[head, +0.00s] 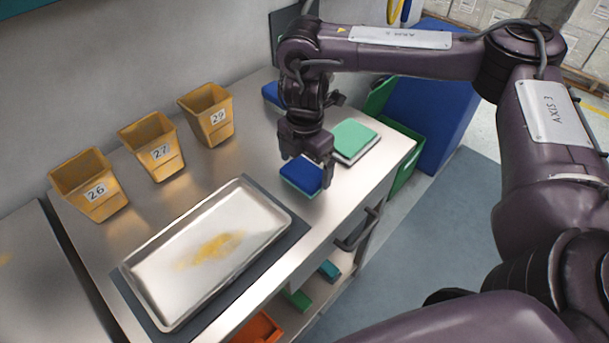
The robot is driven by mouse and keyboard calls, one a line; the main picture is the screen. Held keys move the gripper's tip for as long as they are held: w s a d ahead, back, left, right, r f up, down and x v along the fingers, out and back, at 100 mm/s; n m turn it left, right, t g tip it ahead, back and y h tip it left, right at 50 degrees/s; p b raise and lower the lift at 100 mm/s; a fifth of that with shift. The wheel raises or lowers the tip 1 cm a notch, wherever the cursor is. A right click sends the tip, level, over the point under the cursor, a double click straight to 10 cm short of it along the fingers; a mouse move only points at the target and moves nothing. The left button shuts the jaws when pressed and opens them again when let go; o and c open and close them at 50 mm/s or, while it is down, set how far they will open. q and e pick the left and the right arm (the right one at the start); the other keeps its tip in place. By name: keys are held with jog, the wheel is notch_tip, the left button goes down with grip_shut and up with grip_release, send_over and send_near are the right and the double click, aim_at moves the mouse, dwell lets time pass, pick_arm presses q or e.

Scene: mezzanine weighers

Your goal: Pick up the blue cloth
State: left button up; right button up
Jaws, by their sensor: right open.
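The blue cloth (301,174) looks like a thick, folded square pad with a paler teal lower edge. It lies on the steel bench top near the front edge, right of the metal tray. My right gripper (308,158) points down just above and behind it. Its jaws are open, and the fingers partly cover the cloth's far side. I cannot tell whether a fingertip touches it. My left gripper is out of view.
A tray (165,283) with yellow powder lies on a dark mat. Yellow bins (92,186) labelled 26, 27 (155,149) and 29 (208,117) stand along the wall. A green pad (353,138) lies right of my gripper. Another blue item (271,92) sits behind my arm.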

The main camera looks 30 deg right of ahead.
aim_at(304, 171)
jog(key=shift+f, duration=0.65)
jog(key=c, duration=0.8)
jog(key=shift+r, duration=0.15)
notch_tip(304, 171, up, 20)
jog(key=p, duration=0.4)
